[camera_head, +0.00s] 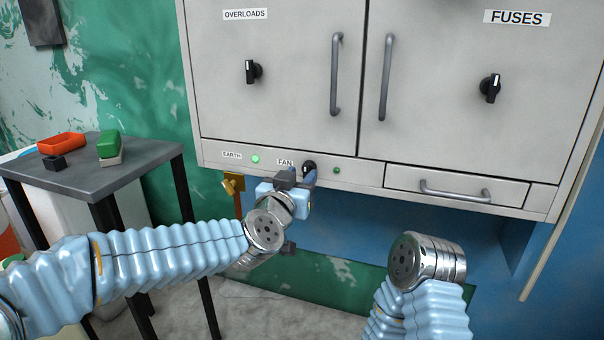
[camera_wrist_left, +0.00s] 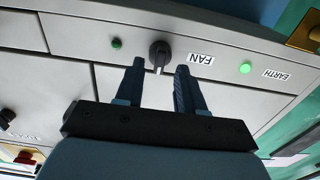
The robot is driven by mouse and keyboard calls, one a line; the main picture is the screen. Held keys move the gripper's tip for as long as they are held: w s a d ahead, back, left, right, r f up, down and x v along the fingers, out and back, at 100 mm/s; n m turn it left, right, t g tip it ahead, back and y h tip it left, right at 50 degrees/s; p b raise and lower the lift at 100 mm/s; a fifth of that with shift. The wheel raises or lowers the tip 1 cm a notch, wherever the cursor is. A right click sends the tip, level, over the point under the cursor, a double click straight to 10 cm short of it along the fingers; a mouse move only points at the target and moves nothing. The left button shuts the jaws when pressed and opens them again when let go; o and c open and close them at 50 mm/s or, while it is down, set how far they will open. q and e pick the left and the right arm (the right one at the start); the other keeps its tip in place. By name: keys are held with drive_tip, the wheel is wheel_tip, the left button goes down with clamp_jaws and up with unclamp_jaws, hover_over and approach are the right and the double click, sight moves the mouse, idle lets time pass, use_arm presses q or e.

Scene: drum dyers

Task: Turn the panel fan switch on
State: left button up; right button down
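The fan switch is a black rotary knob (camera_head: 309,166) beside the FAN label (camera_head: 285,162) on the lower strip of the grey panel. In the left wrist view, which is upside down, the knob (camera_wrist_left: 159,54) shows its white pointer mark toward my gripper. My left gripper (camera_head: 298,178) is just in front of the knob and partly hides it. Its fingers (camera_wrist_left: 157,82) are apart, one toward each side of the knob, with nothing between them; contact cannot be told. My right wrist shows at lower right, its gripper out of view.
A lit green lamp (camera_head: 255,159) sits by the EARTH label. A dark green lamp (camera_head: 336,170) is right of the knob. A drawer (camera_head: 457,187) with a handle is farther right. A side table (camera_head: 95,175) holds red and green items at left.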

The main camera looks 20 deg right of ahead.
use_arm(q)
drive_tip(key=shift+x, duration=0.85)
clamp_jaws()
